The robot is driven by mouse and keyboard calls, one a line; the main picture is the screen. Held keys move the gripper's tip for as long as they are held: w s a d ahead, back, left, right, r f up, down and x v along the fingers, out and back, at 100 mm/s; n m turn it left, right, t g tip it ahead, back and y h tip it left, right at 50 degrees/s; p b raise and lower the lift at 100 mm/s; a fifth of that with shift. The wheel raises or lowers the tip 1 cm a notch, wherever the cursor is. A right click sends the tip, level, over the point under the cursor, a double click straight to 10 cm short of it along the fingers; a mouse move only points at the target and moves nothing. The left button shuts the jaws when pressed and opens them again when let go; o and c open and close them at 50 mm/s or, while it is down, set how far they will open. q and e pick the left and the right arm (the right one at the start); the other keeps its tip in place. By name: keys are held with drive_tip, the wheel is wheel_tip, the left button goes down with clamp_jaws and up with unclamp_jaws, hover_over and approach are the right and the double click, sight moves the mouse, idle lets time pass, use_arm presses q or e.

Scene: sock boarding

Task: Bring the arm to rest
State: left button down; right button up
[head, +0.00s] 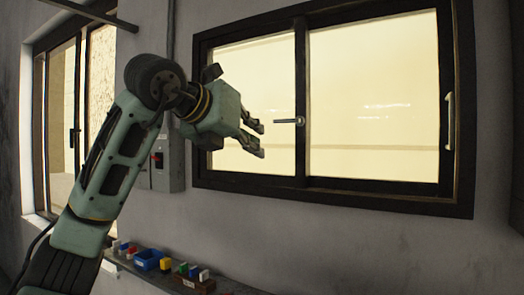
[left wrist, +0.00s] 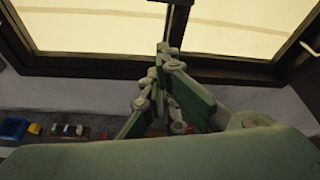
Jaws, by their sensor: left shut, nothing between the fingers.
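My left arm comes in from the lower left in the head view and is raised in front of the wall. Its left gripper (head: 259,140) points right, in front of the lower left part of the window. In the left wrist view the left gripper (left wrist: 163,50) has its fingers together at the tips, with nothing held. My right gripper is in neither view.
A dark-framed window (head: 375,188) fills much of the wall, with a handle (head: 288,121) near the gripper. A grey switch box (head: 168,165) is behind the arm. Below, a narrow shelf (head: 225,284) holds a blue bin (head: 148,260) and several small coloured blocks.

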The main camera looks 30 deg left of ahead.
use_arm(q)
drive_tip(key=shift+s+d, duration=0.1)
idle(0.4)
drive_tip(key=shift+d, duration=0.1)
